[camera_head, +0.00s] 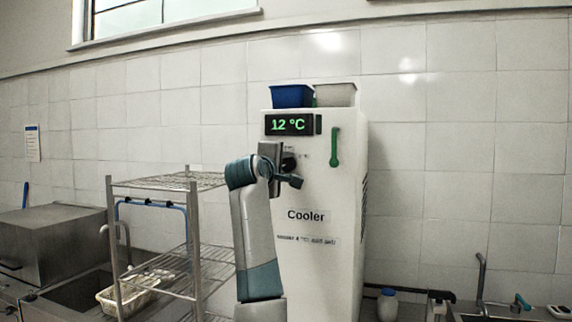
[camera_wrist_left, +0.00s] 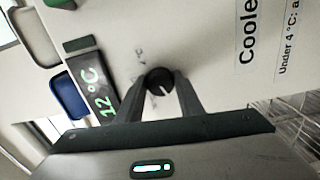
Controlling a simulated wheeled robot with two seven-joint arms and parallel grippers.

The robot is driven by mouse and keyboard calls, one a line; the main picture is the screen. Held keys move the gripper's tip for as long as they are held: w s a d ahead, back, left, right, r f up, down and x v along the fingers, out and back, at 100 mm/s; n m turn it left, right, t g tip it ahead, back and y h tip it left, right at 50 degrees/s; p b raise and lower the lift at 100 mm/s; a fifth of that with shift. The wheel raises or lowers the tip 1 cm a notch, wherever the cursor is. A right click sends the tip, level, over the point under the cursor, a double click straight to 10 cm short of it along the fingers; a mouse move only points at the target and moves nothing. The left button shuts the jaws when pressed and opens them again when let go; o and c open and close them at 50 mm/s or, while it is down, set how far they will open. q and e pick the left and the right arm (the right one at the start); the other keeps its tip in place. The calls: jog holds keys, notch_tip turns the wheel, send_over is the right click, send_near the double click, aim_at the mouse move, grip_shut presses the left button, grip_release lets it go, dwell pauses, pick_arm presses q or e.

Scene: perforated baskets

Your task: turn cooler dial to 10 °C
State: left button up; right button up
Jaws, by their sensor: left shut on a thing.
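The white cooler (camera_head: 325,265) stands against the tiled wall, with a green handle (camera_head: 335,147) on its front. Its display (camera_head: 290,125) reads 12 °C in green. The black round dial (camera_head: 289,162) is below the display and partly hidden by my left gripper (camera_head: 294,172). In the left wrist view the dial (camera_wrist_left: 159,80) sits between the fingertips of my left gripper (camera_wrist_left: 160,88), which is shut on it. The display (camera_wrist_left: 96,90) also shows there, turned sideways. My right gripper is in neither view.
A blue basket (camera_head: 292,96) and a pale basket (camera_head: 335,95) sit on top of the cooler. A wire shelf rack (camera_head: 190,250) stands to the left. A white bottle (camera_head: 387,304) and a sink tap (camera_head: 481,275) are at the lower right.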

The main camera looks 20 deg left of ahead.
pick_arm(q)
jog(key=shift+n, duration=0.6)
jog(key=shift+f, duration=0.1)
jog(key=o, duration=1.1)
jog(key=shift+a, duration=0.1)
jog(key=shift+c, duration=0.2)
jog(key=shift+s, duration=0.1)
